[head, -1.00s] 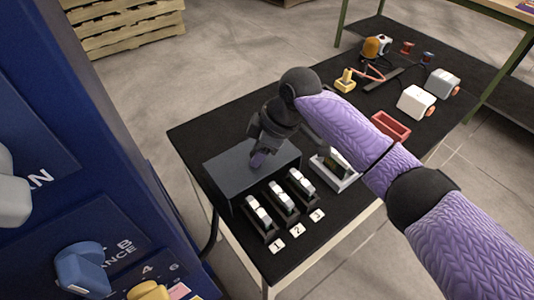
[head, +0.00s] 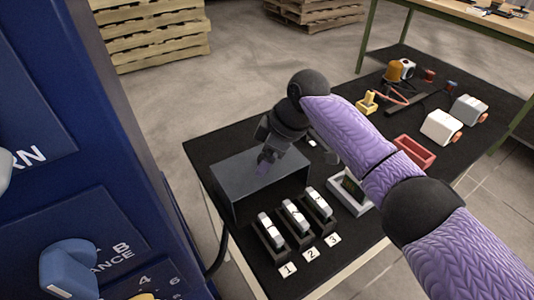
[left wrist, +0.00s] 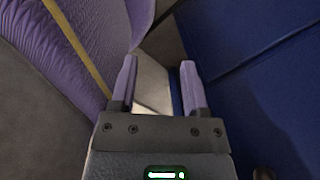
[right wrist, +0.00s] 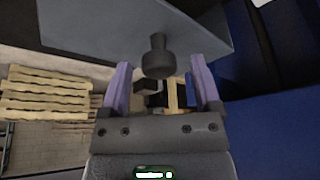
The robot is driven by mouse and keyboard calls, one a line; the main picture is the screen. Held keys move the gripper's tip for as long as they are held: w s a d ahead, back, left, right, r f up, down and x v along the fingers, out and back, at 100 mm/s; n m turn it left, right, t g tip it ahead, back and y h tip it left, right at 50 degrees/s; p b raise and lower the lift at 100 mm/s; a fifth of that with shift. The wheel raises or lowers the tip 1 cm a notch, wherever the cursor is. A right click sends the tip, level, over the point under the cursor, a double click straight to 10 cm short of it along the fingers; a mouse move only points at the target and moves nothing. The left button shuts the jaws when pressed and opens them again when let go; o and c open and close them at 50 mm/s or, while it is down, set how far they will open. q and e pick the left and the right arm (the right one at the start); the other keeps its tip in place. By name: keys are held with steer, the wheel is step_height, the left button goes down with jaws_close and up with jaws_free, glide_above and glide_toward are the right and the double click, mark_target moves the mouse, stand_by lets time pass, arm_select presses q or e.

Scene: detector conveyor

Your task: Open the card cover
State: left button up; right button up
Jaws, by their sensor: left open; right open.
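I take the dark grey box (head: 240,188) on the black table as the card cover. In the right wrist view a grey panel (right wrist: 110,28) with a round dark knob (right wrist: 157,62) fills the top. My right gripper (head: 264,168) is over the box's top in the head view. It is open in the right wrist view (right wrist: 162,88), with the knob ahead and between its fingers; I see no grip on it. My left gripper (left wrist: 157,85) is open and empty, and is out of the head view.
Several-numbered slots with white-topped modules (head: 295,215) stand in front of the box. A white tray (head: 365,207) and a red tray (head: 428,160) lie to the right. Tools and white devices (head: 440,127) are farther back. A blue cabinet (head: 110,130) stands close on the left.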

arm_select(q)
steer(key=shift+t+h, duration=0.3)
steer(key=r+p, duration=0.1)
steer(key=w+d+r+p, duration=0.2)
steer(key=shift+d+r+p, duration=0.2)
steer(key=shift+r+p, duration=0.1)
steer(key=shift+p, duration=0.05)
arm_select(e)
steer(key=v, duration=0.9)
steer(key=shift+d+r, duration=0.2)
steer(key=shift+r, duration=0.2)
arm_select(q)
steer(key=shift+s+a, duration=0.1)
steer(key=shift+a, duration=0.05)
